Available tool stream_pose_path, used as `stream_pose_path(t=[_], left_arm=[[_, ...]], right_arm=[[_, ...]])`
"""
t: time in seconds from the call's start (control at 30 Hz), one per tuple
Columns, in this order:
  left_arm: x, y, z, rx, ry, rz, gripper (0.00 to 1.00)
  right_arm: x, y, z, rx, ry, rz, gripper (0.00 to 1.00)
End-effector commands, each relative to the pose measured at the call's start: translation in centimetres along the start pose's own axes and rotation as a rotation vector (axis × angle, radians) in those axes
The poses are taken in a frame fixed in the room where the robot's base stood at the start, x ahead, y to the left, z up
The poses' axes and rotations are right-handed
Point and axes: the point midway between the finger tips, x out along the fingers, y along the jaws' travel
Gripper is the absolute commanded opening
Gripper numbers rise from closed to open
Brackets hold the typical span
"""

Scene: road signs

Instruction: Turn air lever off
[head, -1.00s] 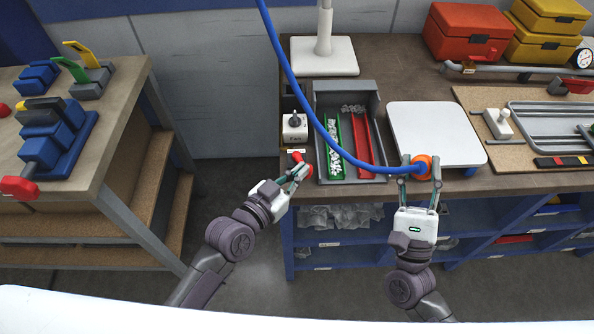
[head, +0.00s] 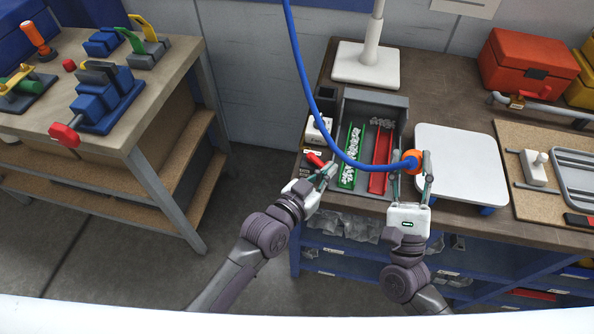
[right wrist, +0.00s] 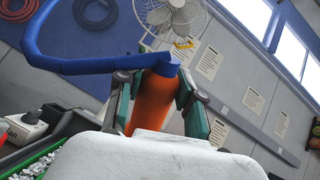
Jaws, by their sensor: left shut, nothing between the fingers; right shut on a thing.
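A small red lever (head: 315,158) sits near the front left corner of the workbench, slanting beside the left gripper's fingers. My left gripper (head: 329,172) is shut and empty, with its fingertips right next to the lever; I cannot tell whether they touch it. My right gripper (head: 411,175) is shut on the orange end piece (head: 413,157) of a blue hose (head: 300,75), held at the left edge of a white board. In the right wrist view the orange piece (right wrist: 153,98) stands between the green-tipped fingers, with the blue hose (right wrist: 100,66) bending left from it.
A grey tray (head: 404,103) with green and red bins of small parts stands beside the lever. A white switch box (head: 318,130) is behind it. The white board (head: 458,160) lies to the right. A separate bench (head: 170,75) with levers stands left, across a floor gap.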

Motion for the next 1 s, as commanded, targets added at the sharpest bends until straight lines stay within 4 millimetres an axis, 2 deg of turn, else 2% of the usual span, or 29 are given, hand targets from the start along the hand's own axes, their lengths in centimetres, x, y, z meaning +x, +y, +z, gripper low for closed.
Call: stream_pose_path(t=[0.2,0.5,1.0], left_arm=[[2.0,1.3,-0.1,0.003,-0.004,0.015,0.0],[4.1,1.8,-0.3,0.004,-0.003,0.016,0.0],[5.6,1.8,-0.5,0.003,-0.002,0.016,0.0]], right_arm=[[0.1,-0.1,0.1,0.0,-0.001,-0.001,0.0],[0.1,-0.1,0.1,0.0,-0.001,-0.001,0.0],[0.0,0.0,0.0,0.0,-0.001,-0.001,0.0]])
